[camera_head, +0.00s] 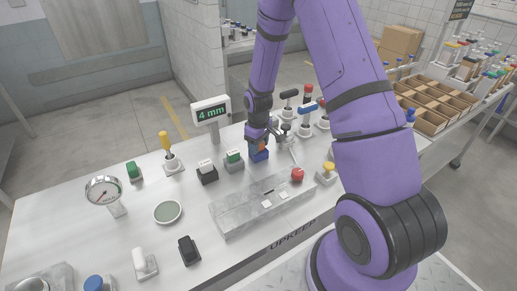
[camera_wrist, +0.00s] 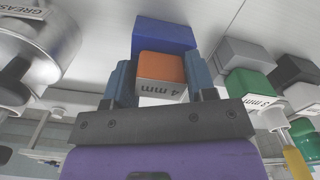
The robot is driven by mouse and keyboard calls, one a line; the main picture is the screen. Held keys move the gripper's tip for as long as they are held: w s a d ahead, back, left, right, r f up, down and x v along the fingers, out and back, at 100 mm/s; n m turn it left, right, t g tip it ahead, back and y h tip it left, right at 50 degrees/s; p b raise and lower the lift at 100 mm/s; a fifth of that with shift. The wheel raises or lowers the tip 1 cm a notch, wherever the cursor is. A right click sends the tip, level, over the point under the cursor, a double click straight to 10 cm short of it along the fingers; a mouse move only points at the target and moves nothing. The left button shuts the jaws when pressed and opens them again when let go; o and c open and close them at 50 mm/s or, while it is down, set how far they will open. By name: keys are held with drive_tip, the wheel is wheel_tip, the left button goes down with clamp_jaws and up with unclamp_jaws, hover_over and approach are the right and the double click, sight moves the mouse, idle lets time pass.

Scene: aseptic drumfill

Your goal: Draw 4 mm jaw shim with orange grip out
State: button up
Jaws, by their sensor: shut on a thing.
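The 4 mm jaw shim has an orange grip (camera_wrist: 161,68) with a white "4 mm" label, seen close in the wrist view. My gripper (camera_wrist: 160,82) is shut on the orange grip, one blue-grey finger on each side. A blue block (camera_wrist: 165,36) is directly beyond the grip; it also shows on the bench in the head view (camera_head: 259,155). The orange grip (camera_head: 261,146) shows at the top of the blue block, below my gripper (camera_head: 260,141). I cannot tell how deep the shim sits in the block. A display (camera_head: 210,113) reads "4 mm".
A green-topped grey block (camera_head: 234,161) and a white-topped dark block (camera_head: 207,172) stand left of the blue block. Several lever handles (camera_head: 306,108) stand close on the right. A metal plate with a red knob (camera_head: 297,175) lies in front. A greaser-like metal cylinder (camera_wrist: 45,40) is nearby.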

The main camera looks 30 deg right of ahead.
drive_tip(key=shift+r, duration=0.65)
idle(0.4)
drive_tip(key=shift+r, duration=2.95)
